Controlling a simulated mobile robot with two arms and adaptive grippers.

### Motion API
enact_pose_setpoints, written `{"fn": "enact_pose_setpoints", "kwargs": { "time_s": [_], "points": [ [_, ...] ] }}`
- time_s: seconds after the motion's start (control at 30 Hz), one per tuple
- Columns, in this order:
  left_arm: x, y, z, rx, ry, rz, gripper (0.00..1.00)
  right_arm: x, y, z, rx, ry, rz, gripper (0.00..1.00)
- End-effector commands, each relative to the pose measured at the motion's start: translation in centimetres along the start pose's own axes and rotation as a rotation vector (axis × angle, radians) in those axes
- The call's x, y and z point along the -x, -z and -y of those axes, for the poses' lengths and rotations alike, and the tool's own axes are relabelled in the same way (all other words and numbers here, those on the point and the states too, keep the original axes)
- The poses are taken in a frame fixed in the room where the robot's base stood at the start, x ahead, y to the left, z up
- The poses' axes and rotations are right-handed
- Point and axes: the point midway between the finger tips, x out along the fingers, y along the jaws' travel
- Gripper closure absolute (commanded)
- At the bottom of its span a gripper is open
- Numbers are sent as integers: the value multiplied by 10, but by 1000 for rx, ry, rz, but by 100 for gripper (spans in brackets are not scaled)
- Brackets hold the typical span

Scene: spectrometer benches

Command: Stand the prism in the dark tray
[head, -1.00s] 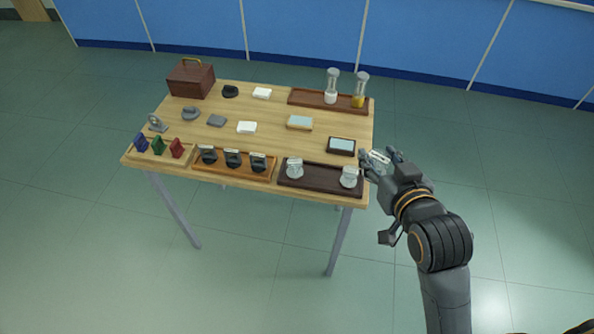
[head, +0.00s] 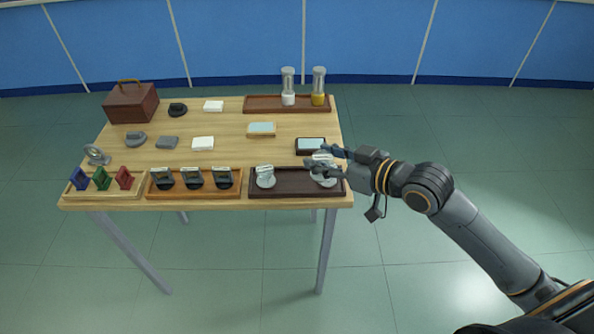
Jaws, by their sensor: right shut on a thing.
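The dark tray (head: 296,190) lies at the front right of the table. A clear, whitish prism piece (head: 265,177) stands at its left end. Another whitish piece (head: 324,181) shows at its right end, partly hidden under my right gripper. My right gripper (head: 318,162) reaches in from the right, just above the tray's right end. It is shut on the clear prism (head: 322,155), which is small and mostly covered by the fingers. I cannot tell whether the prism touches anything below. My left gripper is out of view.
An orange-brown tray (head: 207,190) with three black holders adjoins on the left. A light tray (head: 129,191) holds blue, green and red pieces. A dark-framed pad (head: 311,145) lies just behind my gripper. A brown tray (head: 262,104) with two bottles stands at the back.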

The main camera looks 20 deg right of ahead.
Motion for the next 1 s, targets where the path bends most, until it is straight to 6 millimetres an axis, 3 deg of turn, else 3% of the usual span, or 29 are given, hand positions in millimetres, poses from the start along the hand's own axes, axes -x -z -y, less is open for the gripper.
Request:
{"fn": "enact_pose_setpoints", "kwargs": {
  "time_s": [0.17, 0.4, 0.67, 0.8, 1.0],
  "points": [
    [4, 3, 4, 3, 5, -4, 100, -50, -1, -8, -3, 0, -4, 91],
    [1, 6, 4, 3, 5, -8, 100, -94, -32, -14, -1, -1, 0, 91],
    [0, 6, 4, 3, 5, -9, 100, -115, -46, -16, 0, -1, 0, 91],
    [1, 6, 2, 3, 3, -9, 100, -120, -66, -17, -1, -1, 3, 91],
    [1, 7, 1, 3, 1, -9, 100, -122, -72, -17, 2, -2, 0, 91]
  ]
}}
